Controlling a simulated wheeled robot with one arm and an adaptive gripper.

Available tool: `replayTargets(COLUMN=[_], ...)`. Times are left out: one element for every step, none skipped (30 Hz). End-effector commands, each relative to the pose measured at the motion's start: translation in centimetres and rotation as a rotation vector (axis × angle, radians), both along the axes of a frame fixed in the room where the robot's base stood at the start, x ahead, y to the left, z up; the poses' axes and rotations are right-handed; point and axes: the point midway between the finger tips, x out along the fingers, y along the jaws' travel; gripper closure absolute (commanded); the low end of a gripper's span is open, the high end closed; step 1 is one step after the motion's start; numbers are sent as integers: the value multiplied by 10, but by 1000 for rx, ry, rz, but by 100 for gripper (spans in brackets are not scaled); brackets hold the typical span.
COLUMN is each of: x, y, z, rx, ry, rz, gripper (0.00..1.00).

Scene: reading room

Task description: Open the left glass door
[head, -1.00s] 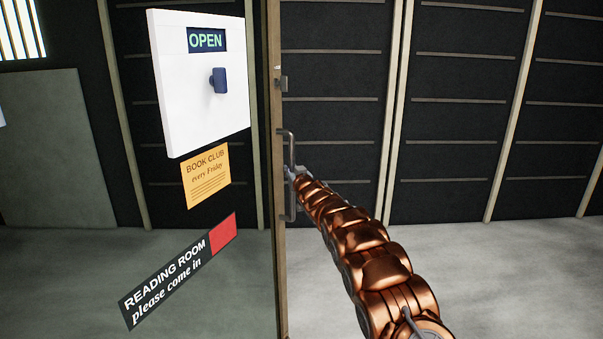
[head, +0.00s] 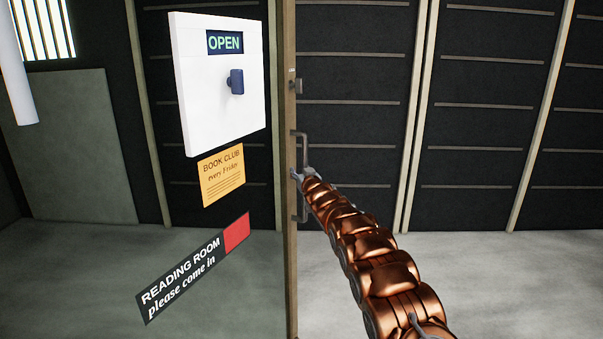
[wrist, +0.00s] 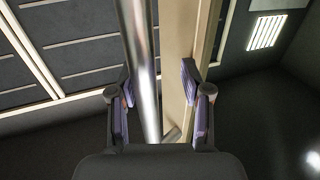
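The left glass door (head: 200,285) fills the left half of the head view, clear glass with a wooden edge post (head: 289,245). A grey metal pull handle (head: 304,140) stands upright on this post. My gripper (head: 304,174) is at the handle's middle, at the end of my copper-coloured arm. In the wrist view, the shiny handle bar (wrist: 139,60) runs between my two fingers, nearer the left one. The fingers are spread, with clear space between the bar and the right finger. The wooden post also shows beside the bar (wrist: 178,50).
On the door are a white box (head: 215,120) with an OPEN sign and dark knob, a yellow notice (head: 222,178) and a reading room sign (head: 190,272). A dark panelled wall (head: 480,120) stands behind. Grey floor (head: 500,270) lies clear at right.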

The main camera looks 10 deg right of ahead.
Motion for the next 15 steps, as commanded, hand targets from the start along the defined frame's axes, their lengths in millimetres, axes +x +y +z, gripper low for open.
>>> replayTargets(x=[0,0,0,0,0,0,0,0,0,0,0,0,0,0,0], y=[3,2,1,1,0,-1,-1,-2,-2,-3,-3,-3,-3,-4,-4], z=[-1,-1,-1,-1,0,0,0,0,0,0,0,0,1,1,1], rx=[-1,-1,-1,0,0,0,0,0,1,1,1,1,1,1,1], ry=[1,1,1,1,0,0,0,0,0,0,0,0,0,-1,-1], rz=[4,3,2,1,0,-1,-1,-2,-3,-3,-4,-4,-4,-4,-5], gripper=[53,53,53,53,53,53,53,53,53,53,53,53,53,53,53])
